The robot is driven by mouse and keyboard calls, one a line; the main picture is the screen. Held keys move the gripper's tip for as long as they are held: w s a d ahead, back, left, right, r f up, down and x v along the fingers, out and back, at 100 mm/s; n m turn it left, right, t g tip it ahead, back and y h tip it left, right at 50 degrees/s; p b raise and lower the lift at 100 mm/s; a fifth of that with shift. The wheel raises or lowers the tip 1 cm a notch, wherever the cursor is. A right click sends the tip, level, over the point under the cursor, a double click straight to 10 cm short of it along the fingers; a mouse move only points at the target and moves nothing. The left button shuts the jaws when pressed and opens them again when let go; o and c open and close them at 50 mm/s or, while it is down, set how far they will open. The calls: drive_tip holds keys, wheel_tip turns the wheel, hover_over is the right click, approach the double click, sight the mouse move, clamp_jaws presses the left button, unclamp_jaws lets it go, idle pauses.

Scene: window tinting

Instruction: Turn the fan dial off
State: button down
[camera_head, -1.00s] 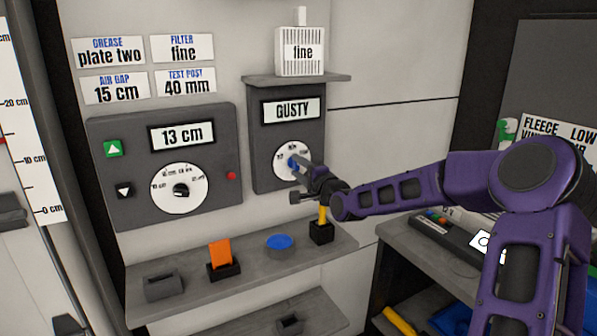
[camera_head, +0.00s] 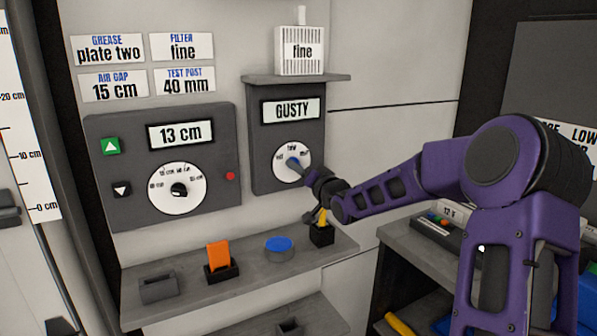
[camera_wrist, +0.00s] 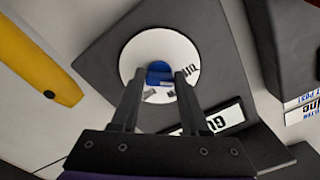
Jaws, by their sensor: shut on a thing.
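The fan panel (camera_head: 265,183) hangs on the wall, and its display (camera_head: 291,110) reads GUSTY. Below the display is a round white dial (camera_head: 281,172) with a blue knob (camera_head: 293,161) at its centre. My gripper (camera_head: 298,166) reaches it from the right and is shut on the blue knob. In the wrist view the knob (camera_wrist: 160,69) sits between the fingertips of my gripper (camera_wrist: 160,78), against the white dial face (camera_wrist: 133,58). Part of the dial's lettering is hidden by the fingers, so I cannot read where the knob points.
A larger panel (camera_head: 217,190) to the left shows 13 cm and has its own dial (camera_head: 163,205). The shelf below (camera_head: 190,290) bears an orange piece (camera_head: 218,256), a blue disc (camera_head: 279,243) and a yellow-handled tool (camera_head: 322,217) close under my gripper. A white filter box (camera_head: 300,50) stands above.

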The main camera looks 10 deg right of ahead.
drive_tip(key=shift+n, duration=0.8)
drive_tip(key=shift+c, duration=2)
unclamp_jaws()
drive_tip(key=p+v, duration=0.2)
drive_tip(key=v, duration=1.5)
drive_tip(key=shift+s, duration=0.15)
